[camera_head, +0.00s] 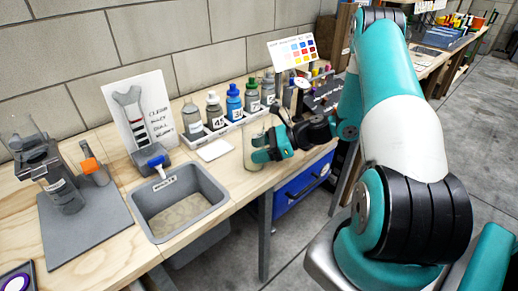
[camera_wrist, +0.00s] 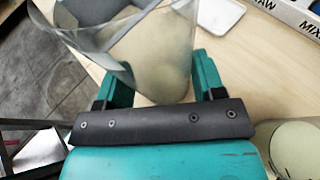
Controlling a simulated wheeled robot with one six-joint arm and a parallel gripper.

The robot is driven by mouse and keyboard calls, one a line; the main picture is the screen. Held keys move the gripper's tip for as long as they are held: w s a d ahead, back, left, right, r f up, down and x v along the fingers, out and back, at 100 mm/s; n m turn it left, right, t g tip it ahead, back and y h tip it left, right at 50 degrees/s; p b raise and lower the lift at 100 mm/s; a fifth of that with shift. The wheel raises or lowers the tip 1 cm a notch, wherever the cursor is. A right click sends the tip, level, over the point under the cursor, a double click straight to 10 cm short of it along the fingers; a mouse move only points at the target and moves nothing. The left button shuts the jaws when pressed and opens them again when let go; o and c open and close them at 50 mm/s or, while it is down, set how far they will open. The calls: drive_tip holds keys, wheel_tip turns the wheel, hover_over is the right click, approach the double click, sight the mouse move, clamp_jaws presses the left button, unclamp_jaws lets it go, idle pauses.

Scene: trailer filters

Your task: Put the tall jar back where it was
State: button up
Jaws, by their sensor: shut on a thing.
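The tall jar (camera_head: 252,150) is clear glass and empty as far as I see. It is near the front edge of the wooden bench, right of the grey basin. My gripper (camera_head: 264,147) is shut around it from the right side. In the wrist view the jar (camera_wrist: 150,52) sits between the two teal fingers of my gripper (camera_wrist: 160,84), with its wide rim toward the upper left. Its base is partly hidden, and I cannot tell whether it touches the bench.
A white square plate (camera_head: 214,150) lies just left of the jar. The grey basin (camera_head: 215,208) is further left. A white rack (camera_head: 225,127) of several capped bottles stands behind. A grey mat (camera_head: 95,240) with a clamped device is at far left. A blue drawer (camera_head: 300,187) is below the bench.

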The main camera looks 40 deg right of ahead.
drive_tip(key=shift+f, duration=0.15)
drive_tip(key=o, duration=1.2)
drive_tip(key=shift+o, duration=0.2)
drive_tip(key=shift+d+r, duration=0.1)
drive_tip(key=shift+r, duration=0.15)
drive_tip(key=b+v, duration=0.1)
drive_tip(key=v, duration=1)
drive_tip(key=shift+s+d, duration=0.25)
drive_tip(key=shift+s, duration=0.05)
drive_tip(key=shift+r, duration=0.1)
